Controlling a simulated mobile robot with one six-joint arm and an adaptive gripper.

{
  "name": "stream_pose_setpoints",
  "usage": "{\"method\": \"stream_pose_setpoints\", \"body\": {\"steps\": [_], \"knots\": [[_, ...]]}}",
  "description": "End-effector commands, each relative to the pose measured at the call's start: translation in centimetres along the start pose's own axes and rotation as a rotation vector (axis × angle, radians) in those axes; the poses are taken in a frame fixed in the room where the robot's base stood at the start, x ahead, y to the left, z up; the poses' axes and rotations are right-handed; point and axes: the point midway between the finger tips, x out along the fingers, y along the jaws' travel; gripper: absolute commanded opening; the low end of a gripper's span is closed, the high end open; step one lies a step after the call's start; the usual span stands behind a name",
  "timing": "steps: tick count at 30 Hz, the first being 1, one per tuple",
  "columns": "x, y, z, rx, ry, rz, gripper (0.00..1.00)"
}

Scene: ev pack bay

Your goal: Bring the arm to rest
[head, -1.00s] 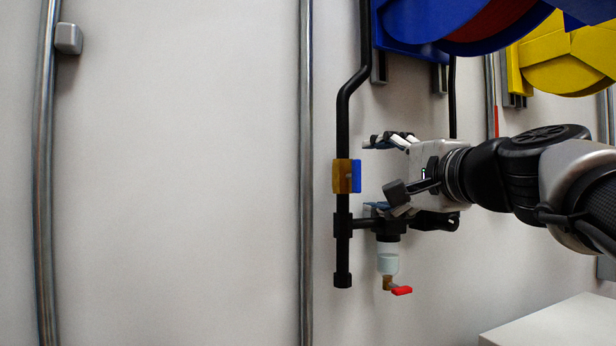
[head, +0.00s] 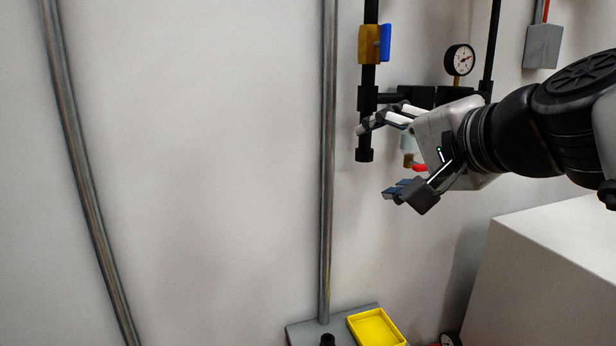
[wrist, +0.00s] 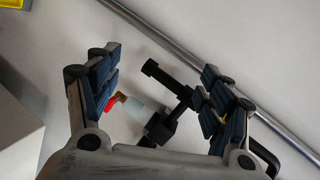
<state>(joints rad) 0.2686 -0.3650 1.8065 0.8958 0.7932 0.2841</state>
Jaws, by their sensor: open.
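My gripper (head: 388,158) is open in the head view, its fingers spread and pointing left, in front of the lower end of the black pipe assembly (head: 366,110). In the wrist view my gripper (wrist: 160,90) shows both fingers wide apart with nothing between the pads. Beyond the gap are the black pipe end, a whitish filter bowl (wrist: 132,108) and a red drain lever (wrist: 113,101). In the head view the bowl is mostly hidden behind my gripper, with the red lever (head: 420,168) just showing. I cannot tell the exact gap between my fingers and the pipework.
A valve with a blue handle (head: 384,43) and a pressure gauge (head: 459,60) sit above my gripper. A vertical metal conduit (head: 328,180) runs left of it. A yellow tray (head: 377,328) is low down. A pale box (head: 555,270) stands lower right.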

Motion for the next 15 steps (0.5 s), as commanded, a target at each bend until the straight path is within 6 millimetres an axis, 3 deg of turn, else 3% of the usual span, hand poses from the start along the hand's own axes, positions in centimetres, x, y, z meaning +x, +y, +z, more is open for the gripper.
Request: {"method": "stream_pose_setpoints", "body": {"steps": [1, 6, 12, 15], "knots": [[0.2, 3.5, 2.6, -0.067, -0.035, 0.065, 0.73], [-0.6, 14.7, 9.4, -0.317, -0.159, 0.288, 0.73], [-3.5, 27.8, 15.6, -0.625, -0.33, 0.522, 0.73], [-5.2, 32.9, 17.3, -0.757, -0.405, 0.61, 0.73]]}}
